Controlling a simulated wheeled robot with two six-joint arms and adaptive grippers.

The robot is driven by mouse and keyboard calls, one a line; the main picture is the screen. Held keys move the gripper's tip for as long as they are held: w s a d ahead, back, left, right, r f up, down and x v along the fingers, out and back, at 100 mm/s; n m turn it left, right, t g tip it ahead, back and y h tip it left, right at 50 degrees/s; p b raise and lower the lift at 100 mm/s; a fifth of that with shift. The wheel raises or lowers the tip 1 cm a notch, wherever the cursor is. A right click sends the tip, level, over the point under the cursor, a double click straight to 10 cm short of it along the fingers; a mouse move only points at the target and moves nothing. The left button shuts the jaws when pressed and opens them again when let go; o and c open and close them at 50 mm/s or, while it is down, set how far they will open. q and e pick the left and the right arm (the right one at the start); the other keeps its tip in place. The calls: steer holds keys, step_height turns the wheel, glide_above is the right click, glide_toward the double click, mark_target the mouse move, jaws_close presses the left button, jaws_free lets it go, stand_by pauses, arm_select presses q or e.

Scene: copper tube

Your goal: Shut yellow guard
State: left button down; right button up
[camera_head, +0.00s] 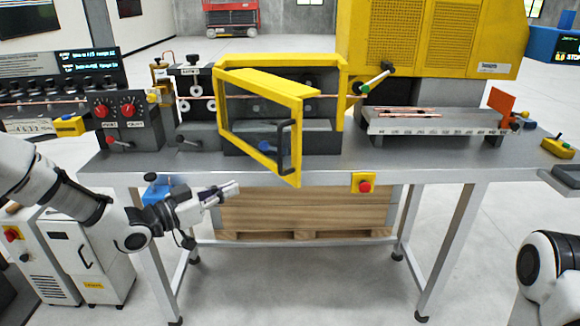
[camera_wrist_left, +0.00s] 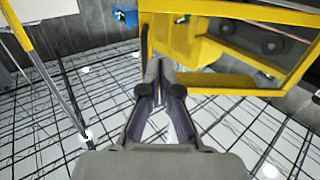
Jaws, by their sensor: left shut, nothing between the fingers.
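The yellow guard (camera_head: 259,126) is a framed, see-through door on the machine at the middle of the bench. It stands swung open towards me, with a dark handle (camera_head: 286,147) on its free side. My left gripper (camera_head: 232,188) is shut and empty, in front of the bench edge, below and left of the handle in the head view. In the left wrist view the gripper (camera_wrist_left: 160,68) points at the lower part of the yellow guard (camera_wrist_left: 215,82); I cannot tell whether they touch. My right gripper is out of view; only part of my right arm shows.
A red stop button on a yellow box (camera_head: 364,184) sits on the bench's front edge. A control box with red knobs (camera_head: 117,118) stands left of the guard. A tray with copper tubes (camera_head: 433,122) lies to the right. A wooden crate (camera_head: 300,215) is under the bench.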

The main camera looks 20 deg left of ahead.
arm_select(q)
steer(key=p, duration=0.2)
glide_toward(288, 168)
steer(key=w, duration=0.1)
steer(key=x, duration=0.2)
steer(key=p+x, duration=0.1)
steer(key=x, duration=0.2)
steer(key=shift+d+r, duration=0.2)
steer(key=shift+d, duration=0.3)
steer(key=shift+w+d+f+p, duration=0.2)
steer(key=shift+w+p, duration=0.1)
steer(key=shift+w, duration=0.2)
steer(key=shift+s, duration=0.1)
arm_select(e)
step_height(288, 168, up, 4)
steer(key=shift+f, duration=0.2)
